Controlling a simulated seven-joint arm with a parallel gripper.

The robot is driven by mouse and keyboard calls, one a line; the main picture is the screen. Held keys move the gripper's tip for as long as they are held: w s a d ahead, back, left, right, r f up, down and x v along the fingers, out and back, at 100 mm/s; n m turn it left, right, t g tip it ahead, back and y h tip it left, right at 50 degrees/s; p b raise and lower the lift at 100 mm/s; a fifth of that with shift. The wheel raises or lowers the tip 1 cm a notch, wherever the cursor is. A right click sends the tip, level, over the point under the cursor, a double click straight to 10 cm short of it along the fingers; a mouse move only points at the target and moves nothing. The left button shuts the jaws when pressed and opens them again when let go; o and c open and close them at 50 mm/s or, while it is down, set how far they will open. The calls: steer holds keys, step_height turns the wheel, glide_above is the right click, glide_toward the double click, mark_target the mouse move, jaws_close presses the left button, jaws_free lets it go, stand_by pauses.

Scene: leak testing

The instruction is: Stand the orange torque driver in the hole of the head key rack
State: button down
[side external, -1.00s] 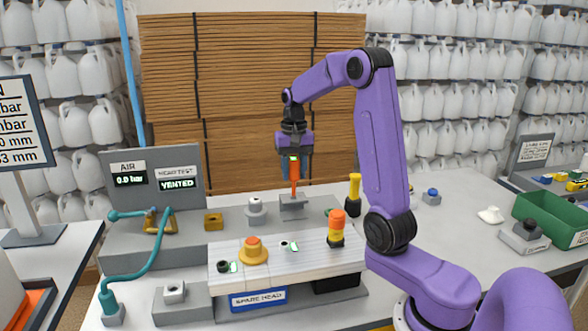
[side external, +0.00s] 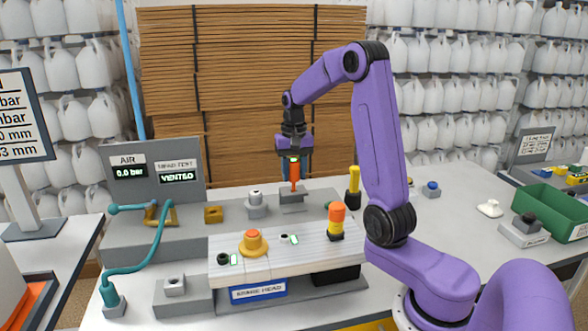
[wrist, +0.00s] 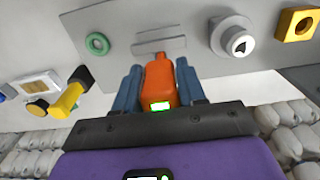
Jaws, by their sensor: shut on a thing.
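The orange torque driver (side external: 294,174) is upright in my gripper (side external: 294,165), tip down, over the head key rack (side external: 292,199), a small grey block behind the white work plate. In the wrist view the driver (wrist: 159,78), with a lit green display, is between the two blue-grey fingers of my gripper (wrist: 158,88). Part of the grey rack (wrist: 160,45) shows beyond it.
A grey knobbed fitting (side external: 256,204) and a brass block (side external: 213,215) stand left of the rack. A green ring (wrist: 97,43) lies near it. A yellow-handled tool (side external: 354,186) stands upright to the right. The white plate (side external: 320,258) is in front.

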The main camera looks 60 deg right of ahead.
mark_target(294, 181)
steer(key=shift+f, duration=1.5)
steer(key=c, duration=0.6)
jaws_free()
steer(key=shift+f, duration=0.1)
steer(key=shift+o, duration=0.2)
step_height(294, 181, up, 18)
steer(key=shift+f, duration=0.25)
steer(key=s+a+f+n, duration=0.3)
steer(key=a+n, duration=0.2)
steer(key=a, duration=0.5)
steer(key=s+a+f+n, duration=0.3)
steer(key=a+f+n, duration=0.15)
steer(key=a, duration=0.55)
steer(key=s+a+f+n, duration=0.2)
steer(key=s+n, duration=0.4)
steer(key=s, duration=0.4)
steer(key=s+a+f+n, duration=0.2)
steer(key=s+f+n, duration=0.3)
steer(key=s, duration=0.6)
steer(key=shift+a+f+n, duration=0.15)
steer(key=shift+a+n, duration=0.25)
steer(key=shift+n, duration=0.15)
